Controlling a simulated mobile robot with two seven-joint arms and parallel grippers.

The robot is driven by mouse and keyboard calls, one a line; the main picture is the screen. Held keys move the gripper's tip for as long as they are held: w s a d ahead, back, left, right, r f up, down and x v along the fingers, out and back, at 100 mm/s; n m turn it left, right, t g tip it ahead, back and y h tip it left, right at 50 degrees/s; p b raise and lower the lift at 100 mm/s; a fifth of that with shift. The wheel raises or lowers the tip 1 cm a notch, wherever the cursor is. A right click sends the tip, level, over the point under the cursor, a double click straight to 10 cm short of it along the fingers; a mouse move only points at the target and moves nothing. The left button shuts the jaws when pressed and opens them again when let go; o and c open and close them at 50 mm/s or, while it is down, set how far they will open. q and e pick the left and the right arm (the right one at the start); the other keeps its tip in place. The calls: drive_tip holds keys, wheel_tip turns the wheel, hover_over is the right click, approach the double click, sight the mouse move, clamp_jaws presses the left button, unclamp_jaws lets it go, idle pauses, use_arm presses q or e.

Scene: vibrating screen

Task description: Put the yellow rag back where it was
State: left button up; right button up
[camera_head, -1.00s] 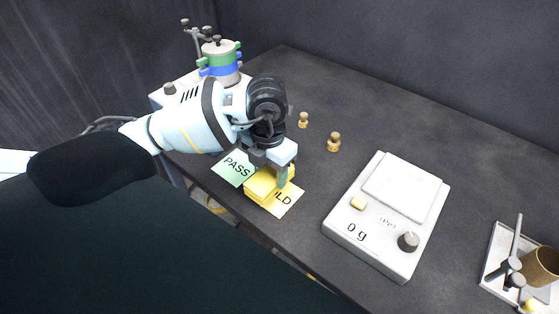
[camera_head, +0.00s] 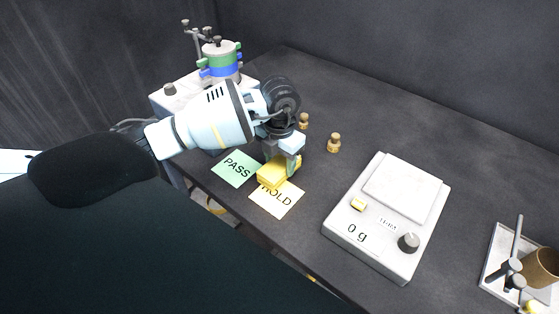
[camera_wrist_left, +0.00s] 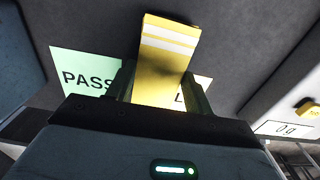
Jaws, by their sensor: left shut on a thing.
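The yellow rag (camera_head: 274,175) is gripped in my left gripper (camera_head: 284,164), over the upper part of the cream HOLD card (camera_head: 279,202). My right gripper is not in view.
The green PASS card (camera_head: 236,168) lies just left of the rag. Brass weights (camera_head: 334,143) stand behind it. A white scale (camera_head: 385,220) reading 0 g is to the right. The screen shaker (camera_head: 219,65) stands at the back left. A tray with a brown cup (camera_head: 541,266) is at far right.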

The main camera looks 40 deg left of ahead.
sight(280, 165)
use_arm(q)
drive_tip(key=shift+f, duration=0.25)
drive_tip(key=shift+f, duration=0.1)
drive_tip(key=o, duration=0.9)
wheel_tip(280, 165, up, 12)
drive_tip(key=shift+r, duration=0.2)
